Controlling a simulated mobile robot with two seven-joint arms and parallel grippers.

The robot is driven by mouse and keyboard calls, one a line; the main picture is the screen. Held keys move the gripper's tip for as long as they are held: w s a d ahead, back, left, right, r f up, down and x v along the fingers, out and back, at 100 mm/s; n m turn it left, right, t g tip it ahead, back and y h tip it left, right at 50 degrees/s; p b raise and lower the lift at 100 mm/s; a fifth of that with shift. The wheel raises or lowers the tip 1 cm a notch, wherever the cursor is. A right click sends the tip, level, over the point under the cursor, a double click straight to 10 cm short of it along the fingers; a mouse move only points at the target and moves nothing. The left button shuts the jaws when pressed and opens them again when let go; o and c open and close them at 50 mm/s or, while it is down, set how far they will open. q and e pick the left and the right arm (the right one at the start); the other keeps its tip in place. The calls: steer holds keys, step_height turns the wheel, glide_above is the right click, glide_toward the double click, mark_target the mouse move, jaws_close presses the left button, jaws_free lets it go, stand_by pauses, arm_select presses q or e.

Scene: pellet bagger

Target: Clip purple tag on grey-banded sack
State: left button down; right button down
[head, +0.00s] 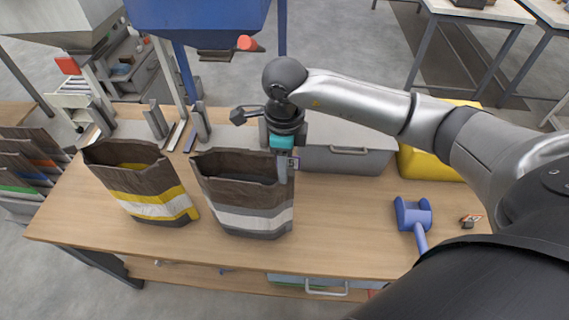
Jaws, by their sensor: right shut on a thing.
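The grey-banded sack (247,195) stands open and upright on the table, brown with white and grey bands. My right gripper (283,176) comes down at its right rim, shut on a small tag. A small pale card with a dark mark (294,163) shows beside the fingers; I take it for the purple tag, though its colour is hard to make out. The fingers overlap the sack's right edge in the picture; whether the tag touches the rim is hidden. My left gripper is not in view.
A yellow-banded open sack (148,185) stands to the left. A grey case (345,160) and a yellow bin (430,163) stand behind. The blue hopper (200,22) hangs above the table's back.

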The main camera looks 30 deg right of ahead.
steer(key=shift+s+f, duration=0.25)
steer(key=shift+f, duration=0.2)
stand_by(0.5)
steer(key=c, duration=0.8)
jaws_free()
steer(key=shift+w, duration=0.1)
steer(key=o, duration=0.4)
steer(key=shift+w+r, duration=0.1)
steer(key=shift+r, duration=0.05)
steer(key=shift+r, duration=0.1)
steer(key=shift+w+r, duration=0.1)
steer(key=shift+r, duration=0.15)
step_height(320, 180, up, 15)
steer(key=shift+f+b, duration=0.2)
steer(key=shift+b, duration=0.45)
